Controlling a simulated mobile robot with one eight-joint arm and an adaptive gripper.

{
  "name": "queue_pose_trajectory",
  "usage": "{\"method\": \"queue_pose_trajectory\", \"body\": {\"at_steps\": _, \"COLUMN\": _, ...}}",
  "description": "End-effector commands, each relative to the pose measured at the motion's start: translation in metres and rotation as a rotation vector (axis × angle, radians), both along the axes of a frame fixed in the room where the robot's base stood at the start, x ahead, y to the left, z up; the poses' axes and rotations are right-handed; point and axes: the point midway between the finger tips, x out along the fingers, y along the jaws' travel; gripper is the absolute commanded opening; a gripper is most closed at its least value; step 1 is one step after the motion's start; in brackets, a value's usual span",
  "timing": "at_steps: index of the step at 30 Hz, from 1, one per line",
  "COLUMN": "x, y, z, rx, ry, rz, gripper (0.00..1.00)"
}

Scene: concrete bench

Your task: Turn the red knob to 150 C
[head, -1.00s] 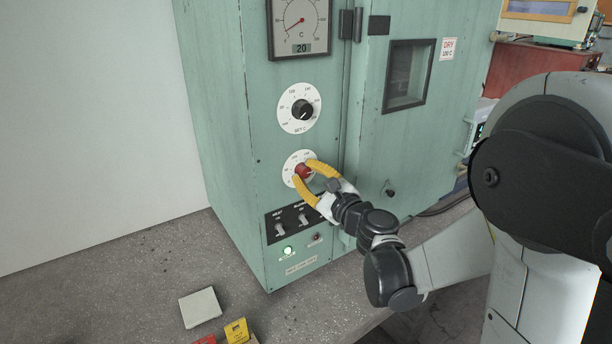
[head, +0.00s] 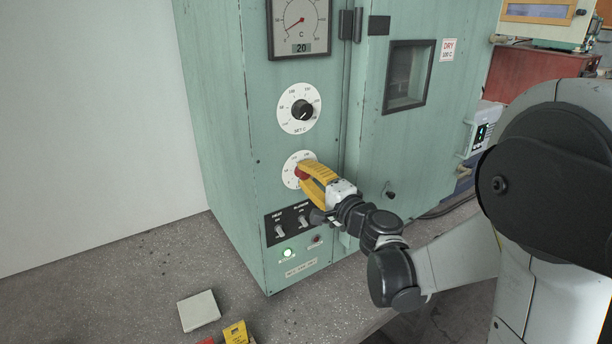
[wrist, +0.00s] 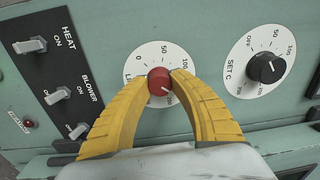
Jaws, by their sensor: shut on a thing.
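The red knob (wrist: 159,81) sits at the centre of a white dial on the green oven's front. The dial plate (wrist: 136,62) shows the marks 0, 50 and 100; my fingers hide its lower part. My gripper (head: 308,173) has yellow fingers, and in the wrist view (wrist: 160,84) their tips are shut on the red knob from both sides. The knob's pointer is too small to read surely. In the head view the fingers cover much of the knob (head: 300,174).
A black SET C knob (head: 302,110) is on a white dial above. HEAT and BLOWER switches (head: 280,231) sit below, with a lit green lamp (head: 288,252). The oven door (head: 440,160) is to the right. A pale square block (head: 199,311) lies on the bench.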

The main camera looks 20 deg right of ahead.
Motion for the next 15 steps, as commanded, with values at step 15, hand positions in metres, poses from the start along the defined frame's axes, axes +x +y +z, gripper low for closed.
{"method": "queue_pose_trajectory", "body": {"at_steps": 15, "x": -0.0002, "y": 0.0000, "z": -0.0005, "rx": -0.231, "ry": -0.074, "rz": 0.000, "gripper": 0.00}}
